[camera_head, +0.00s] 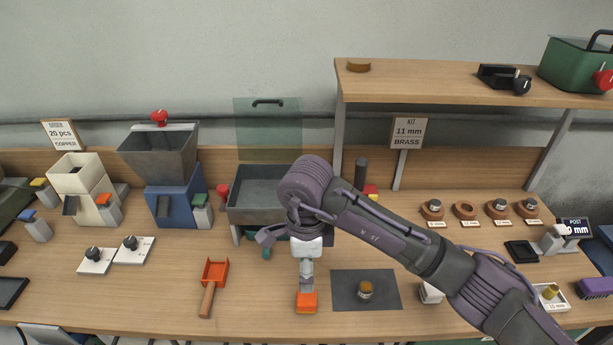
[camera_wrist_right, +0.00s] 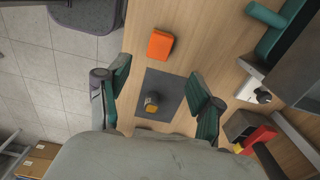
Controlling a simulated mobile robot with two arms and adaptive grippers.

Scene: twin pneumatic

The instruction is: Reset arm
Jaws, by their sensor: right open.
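My right arm (camera_head: 400,235) reaches in from the lower right of the head view, and its wrist is above the middle of the bench. My right gripper (camera_wrist_right: 160,82) shows in the right wrist view with its two dark green fingers spread wide and nothing between them. It is above the bench, over a dark mat (camera_wrist_right: 158,112) and an orange block (camera_wrist_right: 160,44), apart from both. In the head view the gripper's fingers cannot be made out clearly. My left gripper is not in view.
A brass-coloured round part (camera_head: 366,289) stands on the dark mat (camera_head: 345,302). An orange scoop (camera_head: 214,272) lies to the left. A grey tray (camera_head: 262,207) and a blue hopper (camera_head: 172,202) stand behind. A shelf (camera_head: 450,85) overhangs the back right.

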